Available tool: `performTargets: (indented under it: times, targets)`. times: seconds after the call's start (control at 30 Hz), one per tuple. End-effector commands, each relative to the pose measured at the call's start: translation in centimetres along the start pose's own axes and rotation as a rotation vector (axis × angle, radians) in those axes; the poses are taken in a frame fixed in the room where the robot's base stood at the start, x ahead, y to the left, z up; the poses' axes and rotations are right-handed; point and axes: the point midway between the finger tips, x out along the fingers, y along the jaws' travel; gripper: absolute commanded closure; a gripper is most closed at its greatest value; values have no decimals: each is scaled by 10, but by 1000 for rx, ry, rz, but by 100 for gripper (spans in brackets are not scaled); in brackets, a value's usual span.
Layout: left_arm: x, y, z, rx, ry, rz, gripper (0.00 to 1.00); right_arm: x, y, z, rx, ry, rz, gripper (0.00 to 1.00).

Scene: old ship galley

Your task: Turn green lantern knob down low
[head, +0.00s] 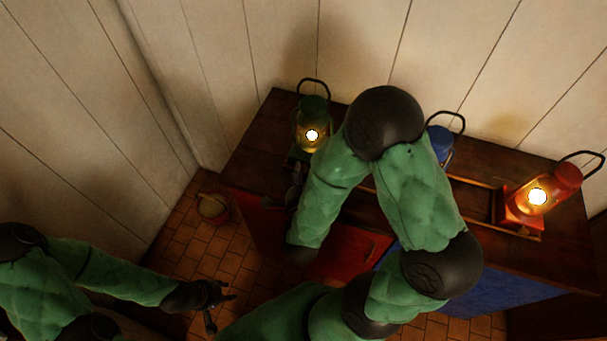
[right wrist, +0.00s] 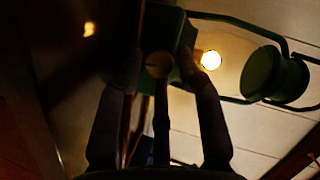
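The green lantern (head: 313,108) stands lit at the left end of the wooden counter, with a bright flame in its glass. In the right wrist view its green body (right wrist: 170,25) and glowing flame show close up. A round yellowish knob (right wrist: 158,65) sits on its base. My right gripper (right wrist: 160,72) is open, with its dark fingers spread around the knob and gaps at the sides; contact is unclear. In the head view this gripper (head: 294,188) is dark and partly hidden, beside the lantern's base. My left gripper (head: 221,308) is open and empty, low over the floor.
A blue lantern (head: 440,141), partly hidden by my right arm, stands mid-counter. A lit red lantern (head: 548,190) stands at the right, by a low wooden rail. The counter (head: 258,148) backs onto a plank wall. A small pail (head: 213,207) sits on the tiled floor.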

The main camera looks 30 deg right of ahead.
Motion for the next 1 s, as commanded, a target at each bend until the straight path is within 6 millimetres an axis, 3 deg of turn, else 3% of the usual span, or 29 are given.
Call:
performTargets:
  times: [0.3,0.43,0.77,1.0]
  targets:
    - [0,0,0,0,0,0,60,2,0,0,0,0,0,63]
    - [0,0,0,0,0,0,60,2,0,0,0,0,0,100]
    - [-3,1,0,0,0,0,60,1,-2,-1,-19,1,7,100]
    - [-19,7,1,0,0,0,60,1,-5,-2,-121,2,50,100]
